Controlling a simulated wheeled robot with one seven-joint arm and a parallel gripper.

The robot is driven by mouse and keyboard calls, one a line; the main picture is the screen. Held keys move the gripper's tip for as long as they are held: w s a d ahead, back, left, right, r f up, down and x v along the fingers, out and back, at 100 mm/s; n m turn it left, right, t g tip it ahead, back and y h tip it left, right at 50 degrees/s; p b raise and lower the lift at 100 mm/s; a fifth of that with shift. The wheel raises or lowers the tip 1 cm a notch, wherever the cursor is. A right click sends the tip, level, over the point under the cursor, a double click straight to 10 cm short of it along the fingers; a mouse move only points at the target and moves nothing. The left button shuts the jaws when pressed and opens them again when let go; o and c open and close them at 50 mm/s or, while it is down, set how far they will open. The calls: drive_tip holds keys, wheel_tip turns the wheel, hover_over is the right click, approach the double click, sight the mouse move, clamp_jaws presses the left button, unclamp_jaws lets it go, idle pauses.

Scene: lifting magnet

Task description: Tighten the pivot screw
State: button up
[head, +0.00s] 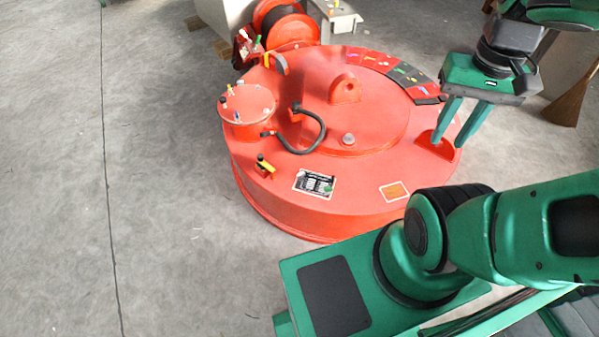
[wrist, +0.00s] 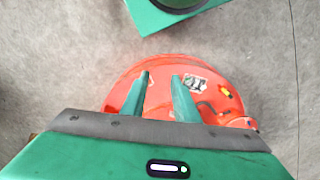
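The red round lifting magnet (head: 350,205) lies on the floor in the head view, and part of it shows in the wrist view (wrist: 165,66). I cannot make out which small part is the pivot screw. A small yellow-handled part (head: 265,164) sits near the magnet's left front edge; a yellow part also shows in the wrist view (wrist: 225,93). A grey bolt head (head: 348,139) is on the raised centre. My gripper (head: 448,142) is over the magnet's right side, fingers pointing down and apart. In the wrist view the gap between the fingertips (wrist: 160,78) is empty.
A capped round box (head: 248,105) with small coloured parts, a black cable (head: 318,135) and a red lug (head: 345,88) stand up from the magnet. A cable reel (head: 287,25) is behind it. The concrete floor (head: 60,200) at left is clear.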

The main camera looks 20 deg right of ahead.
drive_tip(key=w+d+f+n, duration=0.1)
drive_tip(key=w+f+n, duration=0.1)
drive_tip(key=w+n, duration=0.35)
drive_tip(key=w+f+n, duration=0.2)
drive_tip(key=w, duration=0.7)
drive_tip(key=n, duration=2)
hover_over(300, 174)
wheel_tip(300, 174, down, 45)
wheel_tip(300, 174, down, 10)
drive_tip(key=shift+w+d+r, duration=0.1)
drive_tip(key=shift+w, duration=0.05)
clamp_jaws()
